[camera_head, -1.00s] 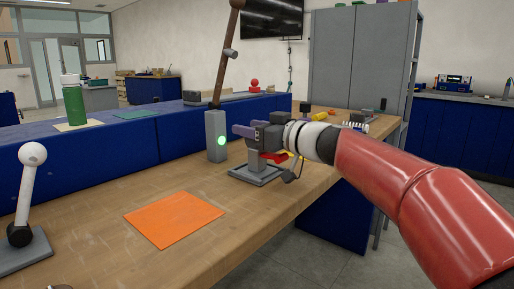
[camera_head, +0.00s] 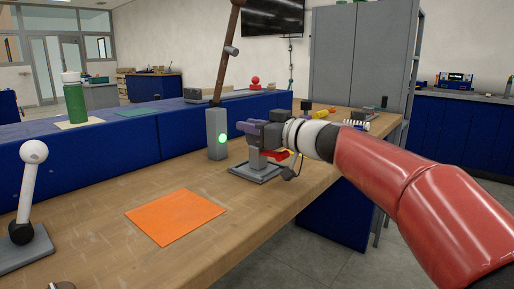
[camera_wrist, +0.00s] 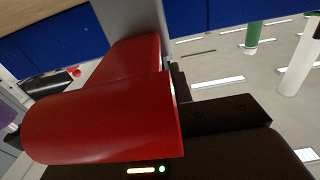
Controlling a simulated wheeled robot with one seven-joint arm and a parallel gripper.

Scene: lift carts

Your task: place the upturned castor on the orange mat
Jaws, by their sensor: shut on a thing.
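The upturned castor (camera_head: 254,172) has a grey plate at the bottom, a grey stem, a purple wheel part on top and a red piece at its side. It is on or just above the wooden bench; I cannot tell which. My gripper (camera_head: 268,133) is shut on its upper part, coming from the right, and hides much of it. In the wrist view, the castor's red piece (camera_wrist: 100,120) fills the middle, with its grey plate above and a bit of purple at the left edge. The orange mat (camera_head: 175,217) lies flat and bare on the bench, left of the castor and nearer me.
A grey box (camera_head: 216,134) with a green light and a tall brown rod stands just behind the castor. A white-knobbed lever (camera_head: 28,185) stands at the far left. Blue panels (camera_head: 110,150) run behind the bench. The bench between castor and mat is clear.

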